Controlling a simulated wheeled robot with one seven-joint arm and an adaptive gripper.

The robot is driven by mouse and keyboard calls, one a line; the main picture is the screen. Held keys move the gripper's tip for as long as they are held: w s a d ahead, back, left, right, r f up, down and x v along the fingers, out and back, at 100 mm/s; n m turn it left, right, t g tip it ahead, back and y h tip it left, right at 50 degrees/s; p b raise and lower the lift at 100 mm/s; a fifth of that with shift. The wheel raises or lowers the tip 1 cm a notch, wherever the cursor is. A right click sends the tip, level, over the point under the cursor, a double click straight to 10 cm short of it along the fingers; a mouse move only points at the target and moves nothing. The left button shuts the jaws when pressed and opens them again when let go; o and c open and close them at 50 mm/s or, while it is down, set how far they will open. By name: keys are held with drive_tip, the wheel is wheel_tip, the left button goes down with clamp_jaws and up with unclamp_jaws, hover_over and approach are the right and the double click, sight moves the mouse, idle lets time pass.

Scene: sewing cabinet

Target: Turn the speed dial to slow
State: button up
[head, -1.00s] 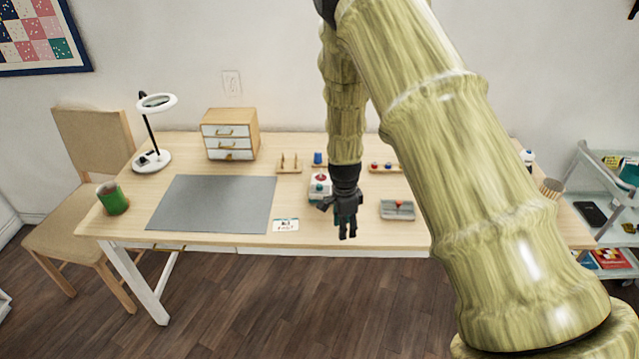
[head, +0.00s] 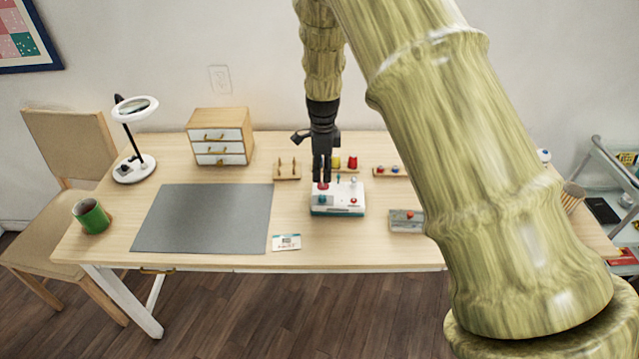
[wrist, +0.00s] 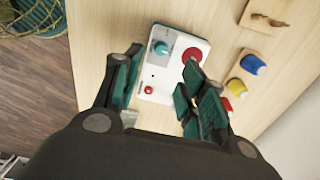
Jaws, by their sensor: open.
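The white control box (head: 338,204) with a teal base stands on the table right of the grey mat. In the wrist view the box (wrist: 165,72) carries a teal knob (wrist: 160,48) with a pale mark, a large red round knob or button (wrist: 194,54) and a small red button (wrist: 149,90). The teal knob looks like the dial; its labels are too small to read. My gripper (head: 322,178) points down over the back left of the box.
A small card (head: 287,242) lies left of the box, and a grey tray (head: 406,220) to its right. Thread spools (head: 351,162) and a wooden peg stand (head: 287,169) stand behind. The grey mat (head: 203,218) is clear.

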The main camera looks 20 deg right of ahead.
sight(322, 196)
wheel_tip(322, 196, down, 2)
drive_tip(key=shift+p, duration=0.45)
drive_tip(key=shift+w+d+f+p, duration=0.1)
drive_tip(key=shift+f+p, duration=1.05)
drive_tip(key=shift+f, duration=3.05)
clamp_jaws()
